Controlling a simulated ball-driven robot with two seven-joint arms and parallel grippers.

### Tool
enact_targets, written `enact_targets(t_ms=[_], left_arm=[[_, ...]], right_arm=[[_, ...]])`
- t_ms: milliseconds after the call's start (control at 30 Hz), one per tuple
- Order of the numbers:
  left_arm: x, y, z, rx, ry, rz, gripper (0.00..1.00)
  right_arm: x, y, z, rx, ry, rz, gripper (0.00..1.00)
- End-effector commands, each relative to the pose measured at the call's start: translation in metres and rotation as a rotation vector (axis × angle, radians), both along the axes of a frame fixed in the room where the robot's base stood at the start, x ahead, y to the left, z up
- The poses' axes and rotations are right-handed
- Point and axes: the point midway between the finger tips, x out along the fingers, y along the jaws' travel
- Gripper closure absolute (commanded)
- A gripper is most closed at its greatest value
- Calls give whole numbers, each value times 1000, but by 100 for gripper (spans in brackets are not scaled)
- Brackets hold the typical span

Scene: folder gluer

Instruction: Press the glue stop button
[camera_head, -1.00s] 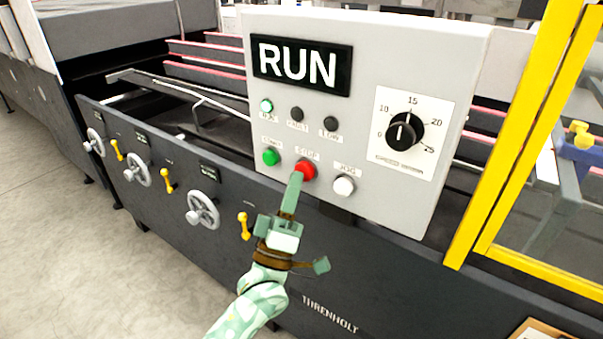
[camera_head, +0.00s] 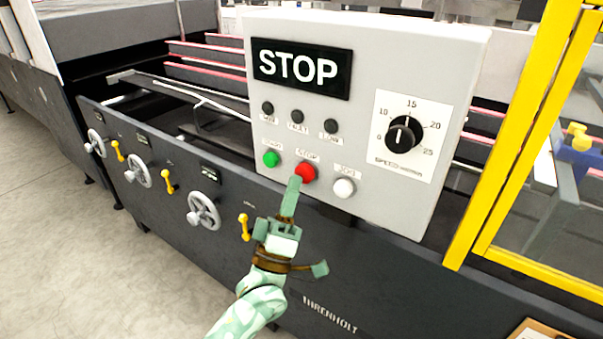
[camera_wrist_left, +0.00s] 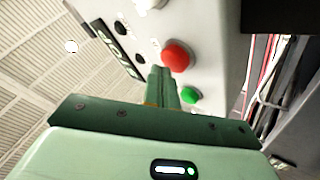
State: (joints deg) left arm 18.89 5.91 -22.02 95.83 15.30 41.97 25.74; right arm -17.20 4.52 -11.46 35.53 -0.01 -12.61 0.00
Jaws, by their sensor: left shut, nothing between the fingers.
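The red stop button (camera_head: 306,172) sits in the lower row of the light grey control panel (camera_head: 455,110), between a green button (camera_head: 271,158) and a white button (camera_head: 344,187). The display (camera_head: 302,68) reads STOP. My left gripper (camera_head: 295,181) is shut and empty, its fingertips just below and left of the red button. In the left wrist view the red button (camera_wrist_left: 177,56) stands beyond the closed fingertips (camera_wrist_left: 160,70); I cannot tell if they touch it. The panel's small round lamps (camera_head: 297,116) are all dark. My right gripper is not in view.
A black speed dial (camera_head: 404,133) is on the panel's right side. A yellow guard frame (camera_head: 500,150) stands right of the panel. Handwheels (camera_head: 203,211) and yellow levers (camera_head: 245,227) line the dark machine side. Floor at the lower left is clear.

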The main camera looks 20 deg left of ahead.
Motion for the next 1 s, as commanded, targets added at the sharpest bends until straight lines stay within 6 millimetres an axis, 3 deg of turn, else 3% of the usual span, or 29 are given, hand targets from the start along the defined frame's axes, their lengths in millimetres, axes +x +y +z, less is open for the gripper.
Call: enact_targets(t_ms=[500, 1000], left_arm=[[-10, 3, 1, 0, -1, 0, 100], [-52, 19, 2, 0, -2, 0, 100]], right_arm=[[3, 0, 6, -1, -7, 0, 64], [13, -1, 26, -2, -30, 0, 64]])
